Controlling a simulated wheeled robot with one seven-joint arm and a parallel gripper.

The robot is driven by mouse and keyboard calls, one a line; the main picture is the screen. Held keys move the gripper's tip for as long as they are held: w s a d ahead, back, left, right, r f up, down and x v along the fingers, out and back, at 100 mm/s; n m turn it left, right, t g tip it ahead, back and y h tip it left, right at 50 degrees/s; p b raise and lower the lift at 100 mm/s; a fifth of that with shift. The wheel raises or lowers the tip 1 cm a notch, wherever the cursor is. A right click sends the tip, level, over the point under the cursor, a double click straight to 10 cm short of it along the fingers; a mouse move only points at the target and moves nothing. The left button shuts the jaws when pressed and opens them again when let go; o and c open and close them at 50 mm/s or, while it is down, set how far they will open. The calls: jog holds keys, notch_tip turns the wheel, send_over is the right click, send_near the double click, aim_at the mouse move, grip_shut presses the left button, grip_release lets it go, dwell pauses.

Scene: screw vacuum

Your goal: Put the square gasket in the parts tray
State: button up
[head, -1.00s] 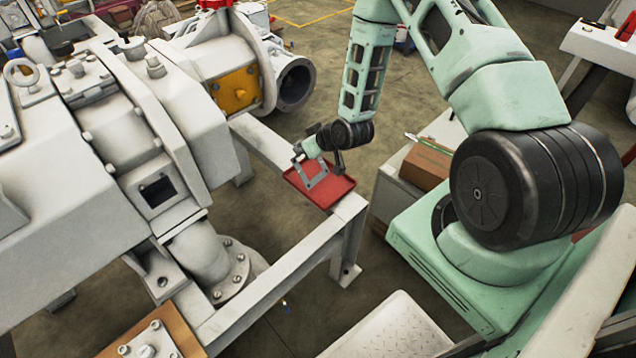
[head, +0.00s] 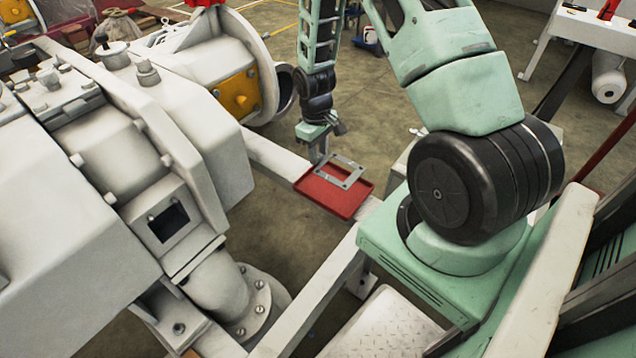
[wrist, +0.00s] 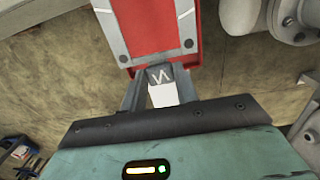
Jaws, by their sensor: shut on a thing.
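The square gasket (head: 352,183) is a flat grey frame with bolt holes and an open middle. The fingertips partly hide the gripped edge.
The tray sits on a pale frame beam (head: 272,155) beside the large white vacuum pump (head: 110,140). A flange with an orange plate (head: 238,95) stands behind to the left. Open floor (head: 400,115) lies beyond the tray.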

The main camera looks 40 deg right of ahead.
aim_at(319, 180)
notch_tip(319, 180, down, 8)
jog(key=shift+f+b, duration=0.25)
jog(key=shift+b, duration=0.55)
jog(key=shift+r, duration=0.1)
jog(key=o, duration=1)
jog(key=r+p, duration=0.1)
jog(key=r, duration=0.6)
jog(key=r+p, duration=0.1)
jog(key=r, duration=0.3)
jog(key=shift+w+p, duration=0.25)
jog(key=shift+p, duration=0.1)
jog(key=shift+r, duration=0.5)
